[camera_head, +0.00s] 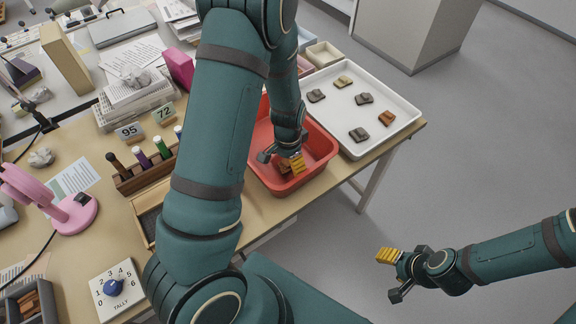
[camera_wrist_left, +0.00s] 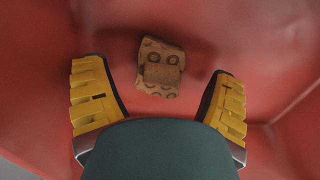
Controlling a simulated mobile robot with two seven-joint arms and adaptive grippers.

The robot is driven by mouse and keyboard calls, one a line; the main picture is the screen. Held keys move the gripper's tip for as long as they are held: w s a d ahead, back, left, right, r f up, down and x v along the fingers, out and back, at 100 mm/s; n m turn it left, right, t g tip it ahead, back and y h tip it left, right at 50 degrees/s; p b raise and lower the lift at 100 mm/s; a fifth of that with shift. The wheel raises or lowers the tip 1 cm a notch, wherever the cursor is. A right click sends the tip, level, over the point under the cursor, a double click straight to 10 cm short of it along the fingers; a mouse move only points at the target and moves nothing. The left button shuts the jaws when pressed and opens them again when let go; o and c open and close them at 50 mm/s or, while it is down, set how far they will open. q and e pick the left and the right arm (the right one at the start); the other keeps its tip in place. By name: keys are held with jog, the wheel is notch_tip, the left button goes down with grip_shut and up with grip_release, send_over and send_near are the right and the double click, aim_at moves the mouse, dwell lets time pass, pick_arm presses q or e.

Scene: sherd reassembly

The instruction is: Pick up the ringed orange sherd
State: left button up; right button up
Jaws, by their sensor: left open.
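An orange-brown sherd (camera_wrist_left: 160,68) with dark rings lies on the floor of the red bin (camera_wrist_left: 40,120) in the left wrist view. My left gripper (camera_wrist_left: 162,82) is open, with one yellow-padded finger on each side of the sherd and visible gaps to it. In the head view my left gripper (camera_head: 284,160) is down inside the red bin (camera_head: 318,146), where brown sherd surface (camera_head: 285,169) shows beside the fingers. My right gripper (camera_head: 390,275) is empty and open, over the floor at lower right, away from the table.
A white tray (camera_head: 407,112) to the right of the bin holds several grey-brown sherds and one orange sherd (camera_head: 387,118). A rack of markers (camera_head: 140,178), number cards, a pink lamp (camera_head: 75,212) and a tally dial (camera_head: 113,287) stand on the table's left.

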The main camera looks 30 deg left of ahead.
pick_arm(q)
jog(key=shift+f, duration=0.1)
jog(key=shift+c, duration=0.4)
jog(key=c, duration=1.3)
